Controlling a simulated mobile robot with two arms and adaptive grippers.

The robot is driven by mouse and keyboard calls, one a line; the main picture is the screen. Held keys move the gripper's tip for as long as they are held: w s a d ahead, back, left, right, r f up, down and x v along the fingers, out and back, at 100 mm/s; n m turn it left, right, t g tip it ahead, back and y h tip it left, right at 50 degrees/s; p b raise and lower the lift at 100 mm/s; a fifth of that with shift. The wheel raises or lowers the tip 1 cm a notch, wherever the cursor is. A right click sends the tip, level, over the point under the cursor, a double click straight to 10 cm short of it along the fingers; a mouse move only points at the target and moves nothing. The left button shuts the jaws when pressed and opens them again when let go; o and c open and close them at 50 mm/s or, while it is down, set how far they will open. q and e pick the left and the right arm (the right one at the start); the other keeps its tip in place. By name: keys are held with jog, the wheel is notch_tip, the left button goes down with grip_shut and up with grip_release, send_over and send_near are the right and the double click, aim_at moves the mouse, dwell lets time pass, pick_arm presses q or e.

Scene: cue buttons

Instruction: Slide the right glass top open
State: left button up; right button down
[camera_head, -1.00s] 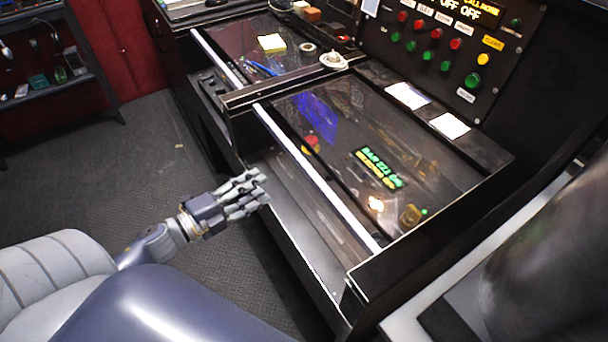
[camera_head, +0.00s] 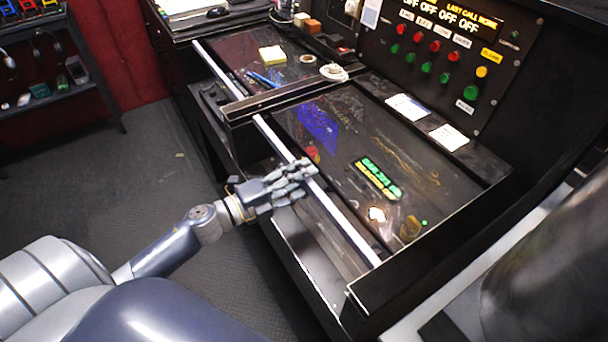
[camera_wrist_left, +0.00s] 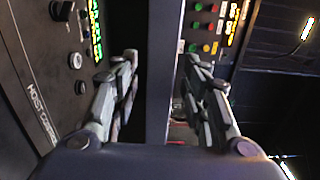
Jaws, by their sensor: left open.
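The right glass top (camera_head: 345,140) is a dark transparent panel with a white bar (camera_head: 345,232) along its front edge. Green lit text and a blue patch show through it. My left gripper (camera_head: 308,172) is at the middle of this bar, its fingers overlapping the bar in the head view. In the left wrist view the gripper (camera_wrist_left: 160,65) is open, with a dark upright bar (camera_wrist_left: 158,110) between its spread fingers. I cannot tell whether the fingers touch it. My right gripper is not in view.
The left glass top (camera_head: 235,55) carries yellow notes (camera_head: 272,53). White notes (camera_head: 408,107) lie behind the right glass. A button panel (camera_head: 440,55) stands at the back. A shelf (camera_head: 60,90) stands far left.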

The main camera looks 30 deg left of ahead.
pick_arm(q)
jog(key=shift+w+d, duration=0.2)
jog(key=shift+w, duration=0.1)
jog(key=shift+c, duration=0.6)
grip_shut()
send_near(389, 137)
jog(key=b+x, duration=0.2)
jog(key=x, duration=0.8)
jog(key=shift+f, duration=0.2)
